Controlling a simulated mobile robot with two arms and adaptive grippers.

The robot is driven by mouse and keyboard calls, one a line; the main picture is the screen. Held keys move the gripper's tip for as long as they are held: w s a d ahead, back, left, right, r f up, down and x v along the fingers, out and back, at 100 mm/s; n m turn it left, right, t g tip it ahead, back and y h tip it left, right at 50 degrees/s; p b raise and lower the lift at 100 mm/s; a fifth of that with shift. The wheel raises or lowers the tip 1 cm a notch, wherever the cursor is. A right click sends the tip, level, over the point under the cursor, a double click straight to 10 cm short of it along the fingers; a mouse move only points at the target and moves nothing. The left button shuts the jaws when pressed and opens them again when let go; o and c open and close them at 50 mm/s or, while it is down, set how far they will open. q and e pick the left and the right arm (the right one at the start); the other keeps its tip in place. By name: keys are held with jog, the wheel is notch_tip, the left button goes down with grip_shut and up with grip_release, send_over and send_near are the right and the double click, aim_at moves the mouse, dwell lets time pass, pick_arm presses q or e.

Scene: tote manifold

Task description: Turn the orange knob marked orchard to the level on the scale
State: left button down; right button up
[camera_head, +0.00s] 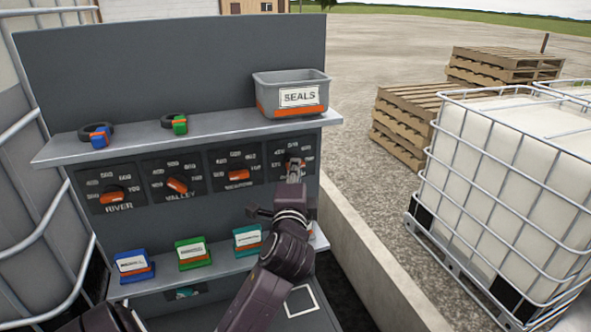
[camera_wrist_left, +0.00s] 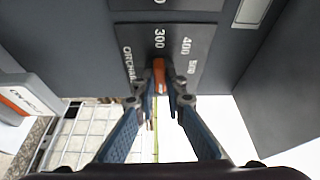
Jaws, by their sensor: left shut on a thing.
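The orange knob marked ORCHARD (camera_wrist_left: 159,72) sits on a dark dial plate (camera_wrist_left: 190,45) with a printed scale that shows 300, 400 and 500 in the left wrist view. My left gripper (camera_wrist_left: 160,90) is shut on this knob, one finger on each side. The knob's end lies near the 300 mark in that view. In the head view my left gripper (camera_head: 294,168) is at the rightmost dial of the row and hides most of the knob. My right gripper is not in view.
Orange knobs for river (camera_head: 115,196), valley (camera_head: 177,185) and a third dial (camera_head: 237,175) stand to the left. A grey SEALS bin (camera_head: 290,92) sits on the shelf above (camera_head: 225,132). Small labelled boxes (camera_head: 193,253) stand on the lower shelf. A caged white tank (camera_head: 515,150) stands right.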

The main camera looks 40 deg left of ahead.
pick_arm(q)
jog(key=shift+m, duration=0.4)
jog(key=c, duration=2)
grip_release()
jog(key=shift+s+d, duration=0.1)
jog(key=v, duration=0.7)
jog(key=shift+s+d, duration=0.1)
